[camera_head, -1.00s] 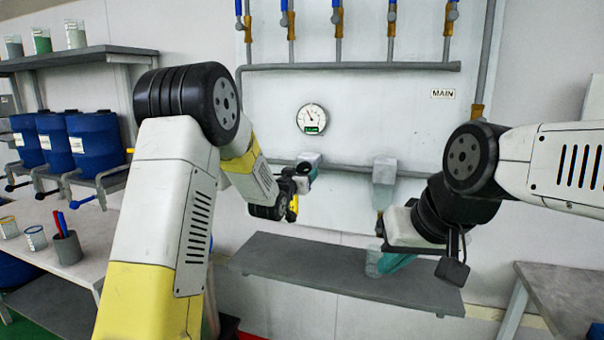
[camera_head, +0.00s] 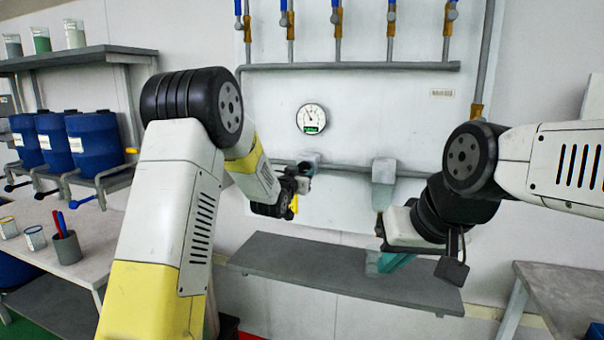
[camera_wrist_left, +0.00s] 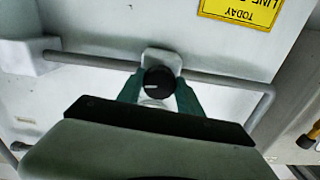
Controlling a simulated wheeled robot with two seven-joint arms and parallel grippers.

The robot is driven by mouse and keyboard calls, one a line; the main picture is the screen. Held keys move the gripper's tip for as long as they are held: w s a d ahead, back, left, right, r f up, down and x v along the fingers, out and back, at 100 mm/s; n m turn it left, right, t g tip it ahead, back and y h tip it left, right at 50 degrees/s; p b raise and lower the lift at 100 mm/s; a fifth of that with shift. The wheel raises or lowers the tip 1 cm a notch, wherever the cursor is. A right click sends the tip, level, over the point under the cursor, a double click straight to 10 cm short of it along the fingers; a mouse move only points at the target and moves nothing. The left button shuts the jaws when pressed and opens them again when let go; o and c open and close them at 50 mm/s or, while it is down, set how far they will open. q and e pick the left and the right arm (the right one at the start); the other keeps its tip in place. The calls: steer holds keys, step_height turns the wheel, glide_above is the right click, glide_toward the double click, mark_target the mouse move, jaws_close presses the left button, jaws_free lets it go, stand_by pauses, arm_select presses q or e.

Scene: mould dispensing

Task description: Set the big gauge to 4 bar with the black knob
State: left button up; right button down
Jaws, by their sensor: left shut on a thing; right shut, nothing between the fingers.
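The big gauge (camera_head: 311,118) is a round white dial with a dark rim and a small green display, on the wall panel. Its needle points up and to the left; the figures are too small to read. The black knob (camera_wrist_left: 158,82) shows between the teal fingers in the left wrist view, with a pale mark on its face. My left gripper (camera_wrist_left: 158,92) is shut on the knob, one finger on each side. In the head view the left gripper (camera_head: 304,170) is below the gauge and largely hides the knob. My right gripper (camera_head: 394,262) is shut and empty, right of it and lower.
A grey pipe (camera_head: 345,170) runs across the panel behind the left gripper. A grey shelf (camera_head: 330,275) juts out below both grippers. A yellow label (camera_wrist_left: 242,10) is near the knob in the wrist view. Blue drums (camera_head: 95,143) stand at the left.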

arm_select(q)
steer(key=m, duration=0.3)
steer(key=shift+m, duration=0.3)
steer(key=o, duration=1.4)
steer(key=shift+s+a, duration=0.1)
steer(key=v, duration=0.7)
steer(key=shift+s, duration=0.3)
steer(key=shift+a, duration=0.1)
